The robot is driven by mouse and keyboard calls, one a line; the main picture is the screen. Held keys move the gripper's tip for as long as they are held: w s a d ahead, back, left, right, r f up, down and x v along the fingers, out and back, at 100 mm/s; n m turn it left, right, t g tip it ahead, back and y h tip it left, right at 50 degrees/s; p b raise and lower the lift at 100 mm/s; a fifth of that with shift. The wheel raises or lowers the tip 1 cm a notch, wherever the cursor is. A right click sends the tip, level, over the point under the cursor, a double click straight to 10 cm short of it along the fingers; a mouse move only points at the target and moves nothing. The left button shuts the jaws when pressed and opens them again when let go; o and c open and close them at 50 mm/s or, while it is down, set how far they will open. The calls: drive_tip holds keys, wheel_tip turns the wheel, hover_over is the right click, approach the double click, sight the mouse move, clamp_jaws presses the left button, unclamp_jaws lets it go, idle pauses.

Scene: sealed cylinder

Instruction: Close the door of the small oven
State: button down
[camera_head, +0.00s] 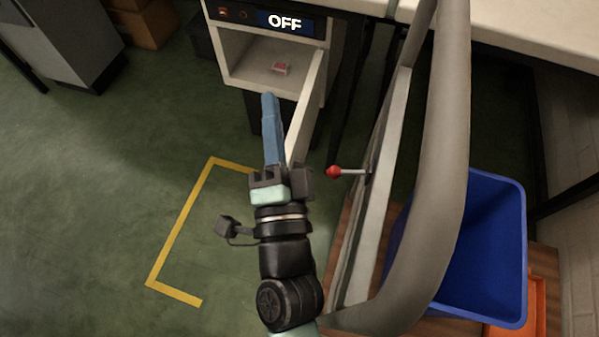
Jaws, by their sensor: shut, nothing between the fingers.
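The small oven (226,45) is at the top centre, a pale box with a dark panel and a display (285,22) reading OFF. Its door (305,115) stands open, swung out toward me from the right side of the opening, seen nearly edge-on. A small red and pale object (281,69) lies on the oven floor. My gripper (268,97) has long blue fingers, closed together and empty. It is just left of the door, on its inner side, with the tips near the oven's front lower edge. I cannot tell whether the fingers touch the door.
A grey curved rail and frame (445,130) run along the right of my arm. A lever with a red knob (334,172) sticks out to the right of the door. A blue bin (485,240) stands at the right. Green floor with yellow tape (185,222) is clear at the left.

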drive_tip(key=s+d+f+m+g+h+b, duration=0.1)
drive_tip(key=s+d+f+m+b, duration=0.2)
drive_tip(key=f, duration=0.8)
drive_tip(key=s+d+f+m+g+h+b, duration=0.1)
drive_tip(key=s+f+m+g+h+b, duration=0.2)
drive_tip(key=f, duration=0.8)
drive_tip(key=w+t+y+p, duration=0.1)
drive_tip(key=w, duration=0.8)
drive_tip(key=shift+w+a+r+n, duration=0.2)
drive_tip(key=shift+w+r+n, duration=0.1)
drive_tip(key=shift+w+n, duration=0.1)
drive_tip(key=shift+a, duration=0.1)
